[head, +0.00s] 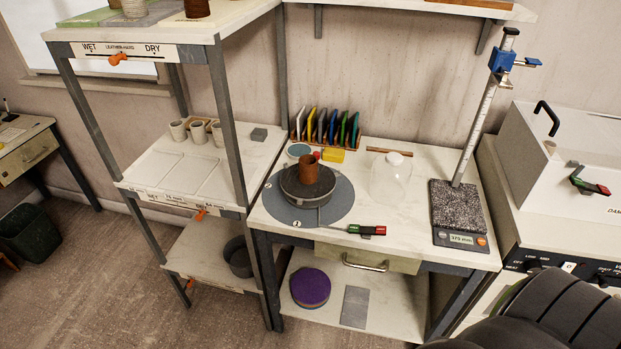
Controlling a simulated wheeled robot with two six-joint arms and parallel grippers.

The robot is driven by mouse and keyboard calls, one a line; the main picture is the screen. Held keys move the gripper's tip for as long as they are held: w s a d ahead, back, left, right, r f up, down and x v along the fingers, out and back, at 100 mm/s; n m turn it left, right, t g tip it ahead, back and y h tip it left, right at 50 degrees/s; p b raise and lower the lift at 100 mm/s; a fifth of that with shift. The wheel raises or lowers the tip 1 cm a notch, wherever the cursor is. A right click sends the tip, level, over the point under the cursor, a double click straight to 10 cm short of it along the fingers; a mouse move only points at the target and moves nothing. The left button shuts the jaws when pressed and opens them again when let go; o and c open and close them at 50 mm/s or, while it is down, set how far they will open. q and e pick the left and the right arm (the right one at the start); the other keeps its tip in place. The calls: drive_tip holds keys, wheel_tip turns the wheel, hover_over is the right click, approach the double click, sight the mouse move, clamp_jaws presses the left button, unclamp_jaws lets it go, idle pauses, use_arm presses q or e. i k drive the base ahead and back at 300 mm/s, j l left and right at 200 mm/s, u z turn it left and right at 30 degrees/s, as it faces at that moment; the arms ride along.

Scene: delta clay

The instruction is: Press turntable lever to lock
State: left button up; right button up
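The turntable (307,191) stands on the white worktable, with a dark round wheel over a wide blue-grey disc (340,208). A brown clay cylinder (307,168) stands upright on the wheel. The turntable lever (366,230) is a short bar with a green and red handle. It sticks out to the right near the table's front edge. I cannot tell from this view whether it is up or down.
A clear jar (391,178) stands right of the turntable, and a scale (461,213) with a tall measuring post is farther right. A rack of coloured tiles (325,127) stands behind. A shelf unit (226,120) stands left. Another red-green handle (590,186) is on the white box at right.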

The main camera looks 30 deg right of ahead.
sight(354, 229)
drive_tip(key=z, duration=1.4)
